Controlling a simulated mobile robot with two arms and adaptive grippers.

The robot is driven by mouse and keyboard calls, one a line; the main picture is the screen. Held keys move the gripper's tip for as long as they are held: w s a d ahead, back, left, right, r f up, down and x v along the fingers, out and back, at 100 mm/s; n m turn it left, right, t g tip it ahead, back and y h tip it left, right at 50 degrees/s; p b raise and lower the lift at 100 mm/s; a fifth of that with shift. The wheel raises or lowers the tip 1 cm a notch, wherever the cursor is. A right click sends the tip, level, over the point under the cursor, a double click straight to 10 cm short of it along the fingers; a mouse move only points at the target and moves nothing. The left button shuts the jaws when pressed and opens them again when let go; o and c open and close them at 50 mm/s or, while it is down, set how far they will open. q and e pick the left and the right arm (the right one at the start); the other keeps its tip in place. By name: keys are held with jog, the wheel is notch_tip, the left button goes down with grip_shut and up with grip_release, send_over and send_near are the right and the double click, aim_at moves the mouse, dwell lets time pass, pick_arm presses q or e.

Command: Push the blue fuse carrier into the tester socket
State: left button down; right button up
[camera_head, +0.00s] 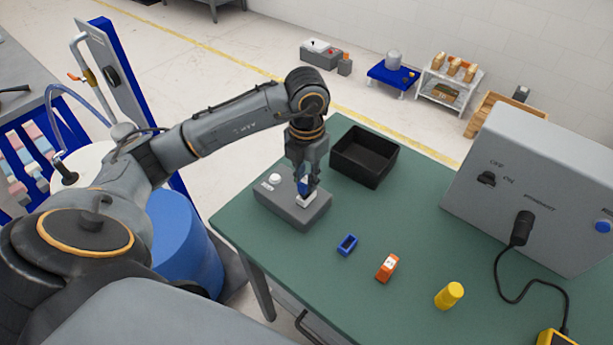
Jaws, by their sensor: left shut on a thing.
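The tester (288,212) is a low dark grey box on the green table, with a white round knob (275,179) at its left. A white socket (308,200) sits at its right end. My left gripper (306,184) points down over the socket, shut on the blue fuse carrier (305,186). The carrier is upright and mostly hidden by the fingers. Its lower end is at the socket; I cannot tell how deep it sits. My right gripper is not in view.
On the green table (420,240) lie a hollow blue rectangular piece (347,244), an orange block (387,267) and a yellow cylinder (449,295). A black bin (365,156) stands behind the tester. A large grey cabinet (540,180) with a black cable stands at right.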

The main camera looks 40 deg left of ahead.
aim_at(306, 180)
pick_arm(q)
jog(key=shift+f+b, duration=1.1)
jog(key=shift+f, duration=0.15)
dwell(0.4)
jog(key=c, duration=1.2)
grip_release()
jog(key=shift+o, duration=0.2)
jog(key=shift+r, duration=0.2)
jog(key=shift+r+p, duration=1.9)
jog(key=shift+r, duration=0.95)
notch_tip(306, 180, up, 12)
